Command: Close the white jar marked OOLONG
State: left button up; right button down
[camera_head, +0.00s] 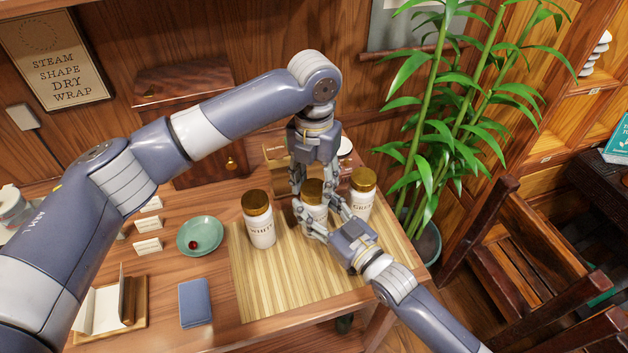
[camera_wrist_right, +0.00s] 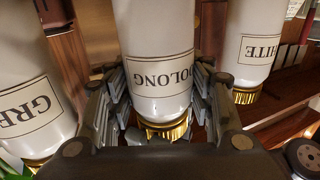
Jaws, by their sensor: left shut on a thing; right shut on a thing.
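The white OOLONG jar (camera_head: 317,213) stands upright on the mat, between two like jars; its label shows in the right wrist view (camera_wrist_right: 158,78). Its gold lid (camera_head: 313,188) is at the jar's top; whether it is fully seated I cannot tell. My left gripper (camera_head: 306,200) comes down from above and is shut on the lid, partly hiding it. My right gripper (camera_head: 331,220) reaches in from the front right and is shut around the jar's body, with a finger on each side in the right wrist view (camera_wrist_right: 158,100).
The WHITE jar (camera_head: 260,228) stands close on the left and the GREEN jar (camera_head: 358,205) close on the right, both gold-lidded. The bamboo mat (camera_head: 285,285) is clear in front. A green dish (camera_head: 199,235) and a blue booklet (camera_head: 195,302) lie left. A plant (camera_head: 440,110) stands right.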

pick_arm(q)
jog(key=m, duration=0.6)
jog(key=o, duration=0.7)
jog(key=shift+r, duration=2.3)
jog(key=shift+c, duration=0.6)
